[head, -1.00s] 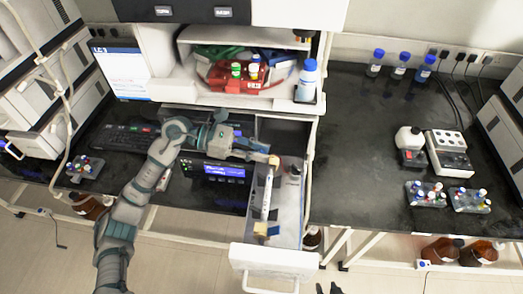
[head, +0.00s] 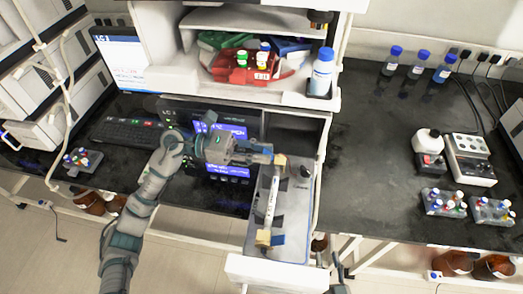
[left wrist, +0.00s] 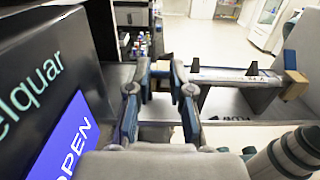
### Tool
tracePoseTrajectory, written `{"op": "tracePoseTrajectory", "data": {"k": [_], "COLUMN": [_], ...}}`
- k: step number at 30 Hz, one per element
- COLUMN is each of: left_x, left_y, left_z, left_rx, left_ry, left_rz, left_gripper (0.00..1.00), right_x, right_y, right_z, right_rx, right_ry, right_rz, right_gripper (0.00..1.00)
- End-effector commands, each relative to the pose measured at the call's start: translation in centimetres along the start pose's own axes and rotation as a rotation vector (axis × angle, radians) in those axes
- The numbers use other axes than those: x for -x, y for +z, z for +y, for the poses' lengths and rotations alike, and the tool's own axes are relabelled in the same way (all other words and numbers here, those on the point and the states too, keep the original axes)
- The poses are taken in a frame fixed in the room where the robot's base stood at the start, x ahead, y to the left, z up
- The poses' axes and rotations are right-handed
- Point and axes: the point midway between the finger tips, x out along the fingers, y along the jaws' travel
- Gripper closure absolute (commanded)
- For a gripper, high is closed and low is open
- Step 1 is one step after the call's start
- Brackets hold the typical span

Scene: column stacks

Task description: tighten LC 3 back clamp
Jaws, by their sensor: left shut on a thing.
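The open column drawer (head: 293,215) holds a pale, slim column (head: 271,195) running front to back. The back clamp (head: 280,161) is a tan block at its far end. The front clamp (head: 266,238), tan and blue, is at the near end. My left gripper (head: 270,154) reaches in from the left and is shut at the back clamp. In the left wrist view its fingers (left wrist: 160,85) close on the clamp, partly hiding it; the column and front clamp (left wrist: 295,80) extend right. My right gripper (head: 342,270) shows only partly at the bottom edge, its dark tips apart.
The white drawer front (head: 275,272) stands pulled out. Beside the drawer on the left is the dark instrument face with a lit blue display (head: 230,170). A red tray with bottles (head: 250,68) sits above. The black bench at right has clear room.

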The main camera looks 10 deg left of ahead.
Motion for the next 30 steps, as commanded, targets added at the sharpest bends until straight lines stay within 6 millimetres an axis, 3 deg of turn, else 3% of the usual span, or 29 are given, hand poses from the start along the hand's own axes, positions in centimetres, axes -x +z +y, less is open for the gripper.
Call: {"op": "tracePoseTrajectory", "data": {"k": [4,5,8,20,30], "left_x": [0.1,0.1,0.1,0.8,7.9], "left_y": [-0.1,-0.1,0.0,0.1,-0.1], "left_z": [0.1,0.1,0.1,0.0,0.1], "left_rx": [0.002,0.002,0.001,-0.001,0.003], "left_ry": [0.003,0.003,0.003,0.004,0.005], "left_rz": [0.001,0.001,0.0,0.0,-0.001], "left_gripper": [1.0,0.77,0.54,0.54,0.54], "right_x": [-0.1,-0.1,-0.1,0.1,0.1], "right_y": [0.1,0.1,0.1,0.1,0.0], "right_z": [0.0,0.0,0.0,0.0,0.0], "right_rx": [-0.001,-0.001,-0.001,0.001,0.0], "right_ry": [0.0,0.0,0.0,0.0,0.0], "right_rz": [-0.002,-0.002,-0.002,-0.004,-0.002], "right_gripper": [0.6,0.6,0.6,0.6,0.6]}}
